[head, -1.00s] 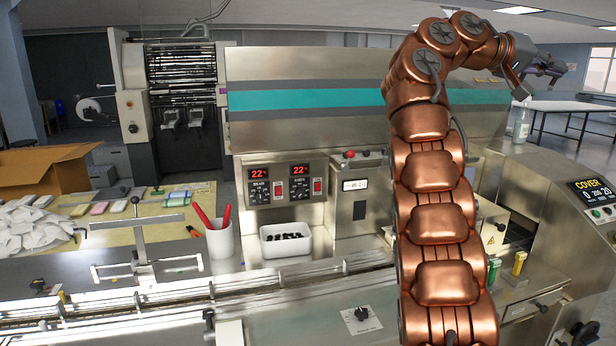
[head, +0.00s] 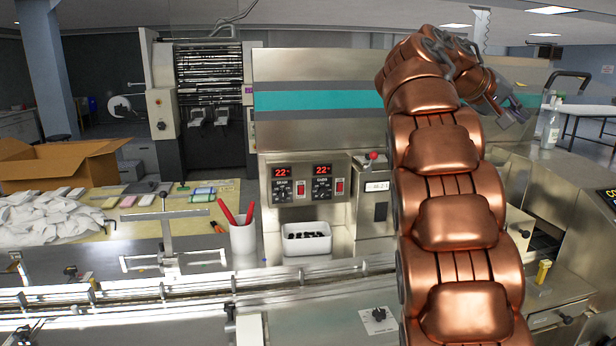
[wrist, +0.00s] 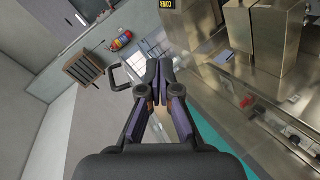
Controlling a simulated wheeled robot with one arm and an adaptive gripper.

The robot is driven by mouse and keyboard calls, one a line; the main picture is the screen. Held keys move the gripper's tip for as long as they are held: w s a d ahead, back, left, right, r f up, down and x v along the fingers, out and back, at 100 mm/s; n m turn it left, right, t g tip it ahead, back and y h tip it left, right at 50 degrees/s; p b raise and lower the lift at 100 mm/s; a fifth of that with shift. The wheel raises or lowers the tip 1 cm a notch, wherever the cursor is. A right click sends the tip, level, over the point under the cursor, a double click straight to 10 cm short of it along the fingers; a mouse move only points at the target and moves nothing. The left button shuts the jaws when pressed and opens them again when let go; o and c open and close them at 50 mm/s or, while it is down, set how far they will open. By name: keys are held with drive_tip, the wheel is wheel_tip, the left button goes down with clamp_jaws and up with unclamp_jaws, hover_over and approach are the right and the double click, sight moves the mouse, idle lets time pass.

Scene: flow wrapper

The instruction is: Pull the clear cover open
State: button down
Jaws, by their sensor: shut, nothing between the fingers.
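My gripper (wrist: 158,80) is shut and empty in the wrist view, its dark fingers together. In the head view my gripper (head: 514,108) hangs at the end of my copper arm, at upper right over the machine's right end. A black bent handle (wrist: 121,77) shows just left of the fingers in the wrist view, apart from them. A black handle (head: 570,75) also shows at upper right in the head view. I cannot make out the clear cover itself or tell whether either handle belongs to it. A display reading COVER (wrist: 171,4) is cut off at the top of the wrist view.
A clear bottle (head: 551,125) stands near my gripper.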

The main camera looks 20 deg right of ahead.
drive_tip(key=w+a+f+n+t+y, duration=0.2)
drive_tip(key=a+f+n+y, duration=0.1)
drive_tip(key=a+f, duration=0.85)
drive_tip(key=s+a+f+n+y, duration=0.1)
drive_tip(key=s+a+f+y, duration=0.1)
drive_tip(key=s+a+f, duration=0.2)
drive_tip(key=s+a+f+n+y, duration=0.1)
drive_tip(key=s+a+f+y, duration=0.2)
drive_tip(key=a+f, duration=0.7)
drive_tip(key=s+a+f+n+y+p, duration=0.1)
drive_tip(key=s+a+f, duration=0.4)
drive_tip(key=a, duration=0.5)
wheel_tip(320, 180, down, 2)
drive_tip(key=shift+s+a+f+n+y, duration=0.1)
drive_tip(key=shift+s+a+n+y, duration=0.2)
drive_tip(key=shift+y, duration=0.4)
drive_tip(key=c, duration=1.8)
unclamp_jaws()
drive_tip(key=s+a+f+g+y, duration=0.2)
drive_tip(key=s+a+f, duration=0.5)
drive_tip(key=s+a, duration=0.3)
drive_tip(key=shift+s+f+n+y, duration=0.2)
drive_tip(key=shift+s+n+y, duration=0.15)
drive_tip(key=shift+s, duration=0.3)
drive_tip(key=o, duration=0.3)
drive_tip(key=shift+s+a, duration=0.1)
drive_tip(key=shift+a, duration=0.1)
drive_tip(key=shift+d, duration=0.2)
